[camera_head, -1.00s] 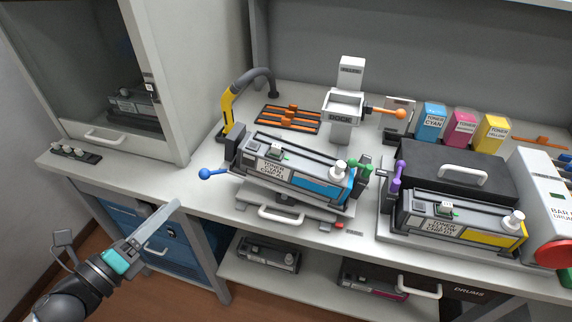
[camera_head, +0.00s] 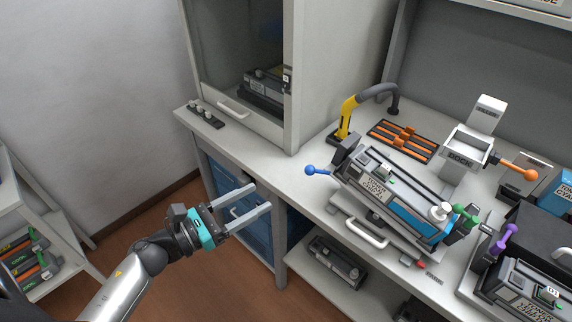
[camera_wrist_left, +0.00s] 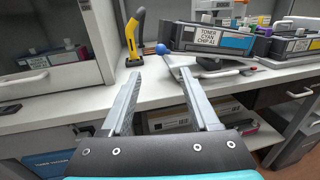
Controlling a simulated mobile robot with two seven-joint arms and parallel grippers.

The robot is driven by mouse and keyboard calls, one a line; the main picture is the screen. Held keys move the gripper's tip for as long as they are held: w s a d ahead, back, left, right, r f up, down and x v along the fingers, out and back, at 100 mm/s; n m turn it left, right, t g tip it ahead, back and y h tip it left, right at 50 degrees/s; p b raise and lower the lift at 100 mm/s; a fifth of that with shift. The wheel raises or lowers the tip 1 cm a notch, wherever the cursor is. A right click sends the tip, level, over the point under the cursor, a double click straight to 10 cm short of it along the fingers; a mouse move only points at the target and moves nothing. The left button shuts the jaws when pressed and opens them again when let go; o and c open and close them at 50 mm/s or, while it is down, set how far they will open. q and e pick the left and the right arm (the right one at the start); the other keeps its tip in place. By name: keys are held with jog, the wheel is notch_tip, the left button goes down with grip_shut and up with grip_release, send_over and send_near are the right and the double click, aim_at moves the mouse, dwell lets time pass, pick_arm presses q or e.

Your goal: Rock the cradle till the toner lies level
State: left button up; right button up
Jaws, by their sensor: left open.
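The cradle (camera_head: 363,233) stands on the bench with a white handle at its front. The cyan toner cartridge (camera_head: 385,194) sits on it, tilted in the head view, with a blue ball lever (camera_head: 311,170) at its left end and a green knob (camera_head: 464,214) at its right end. In the left wrist view the cartridge (camera_wrist_left: 214,38) and blue ball (camera_wrist_left: 162,49) show beyond the fingers. My left gripper (camera_head: 262,199) is open and empty, in front of the bench edge and left of the cradle, apart from it. My right gripper is not in view.
A yellow-handled hose (camera_head: 345,119) stands behind the cartridge's left end. An orange rack (camera_head: 402,141) and a dock (camera_head: 468,147) stand behind the cradle. A cabinet (camera_head: 299,75) rises at the left.

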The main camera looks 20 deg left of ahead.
aim_at(306, 172)
pick_arm(q)
jog(key=p+x, duration=0.1)
jog(key=x, duration=1.4)
jog(key=shift+w+d, duration=0.1)
jog(key=shift+c, duration=0.3)
grip_shut()
dwell(0.8)
